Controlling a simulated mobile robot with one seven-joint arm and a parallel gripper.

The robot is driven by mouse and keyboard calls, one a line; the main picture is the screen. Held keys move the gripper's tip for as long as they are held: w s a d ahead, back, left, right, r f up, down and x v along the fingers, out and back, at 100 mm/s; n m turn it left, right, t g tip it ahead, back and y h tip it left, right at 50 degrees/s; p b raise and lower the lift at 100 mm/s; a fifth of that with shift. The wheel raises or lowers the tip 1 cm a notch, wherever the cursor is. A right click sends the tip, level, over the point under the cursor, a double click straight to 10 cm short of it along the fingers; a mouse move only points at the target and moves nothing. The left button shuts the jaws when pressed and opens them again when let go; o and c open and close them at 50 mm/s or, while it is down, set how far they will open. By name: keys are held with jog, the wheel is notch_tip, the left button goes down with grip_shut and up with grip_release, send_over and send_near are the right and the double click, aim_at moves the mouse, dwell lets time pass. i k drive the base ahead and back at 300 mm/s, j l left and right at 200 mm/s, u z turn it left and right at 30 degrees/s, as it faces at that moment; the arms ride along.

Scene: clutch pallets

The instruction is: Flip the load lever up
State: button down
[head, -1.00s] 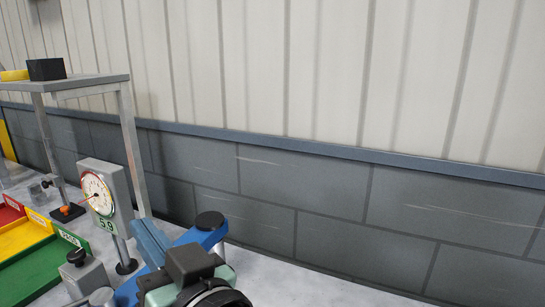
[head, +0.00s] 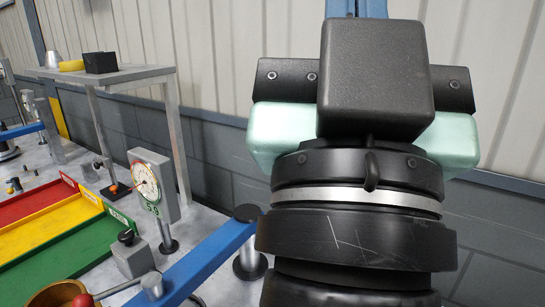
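A silver rod with a red knob (head: 82,300) shows at the bottom left, running to a grey pivot on a blue arm (head: 195,262). It may be the load lever; I cannot tell for sure. The blue arm reaches a black-capped post (head: 249,240). A dial gauge (head: 146,187) with a green number plate stands behind it. My gripper (head: 357,8) points up, large at the right, well apart from the rod. I see its back. Only parts of its blue fingers show at the top edge; the tips are out of view, so its opening is unclear.
Red, yellow and green trays (head: 103,251) lie on the bench at left. A small grey box with a black knob (head: 130,255) is near the rod. A metal stand (head: 120,77) holds a black block (head: 101,62). A brass bowl (head: 55,293) is at the bottom left.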

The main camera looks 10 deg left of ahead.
aim_at(83, 299)
jog(key=k+j, duration=0.15)
jog(key=j, duration=0.15)
jog(key=k+j+u, duration=0.1)
jog(key=j, duration=0.25)
jog(key=k+j, duration=0.15)
jog(key=j, duration=0.15)
jog(key=k+j+u, duration=0.1)
jog(key=j, duration=0.2)
jog(key=k+j, duration=0.15)
jog(key=j, duration=0.2)
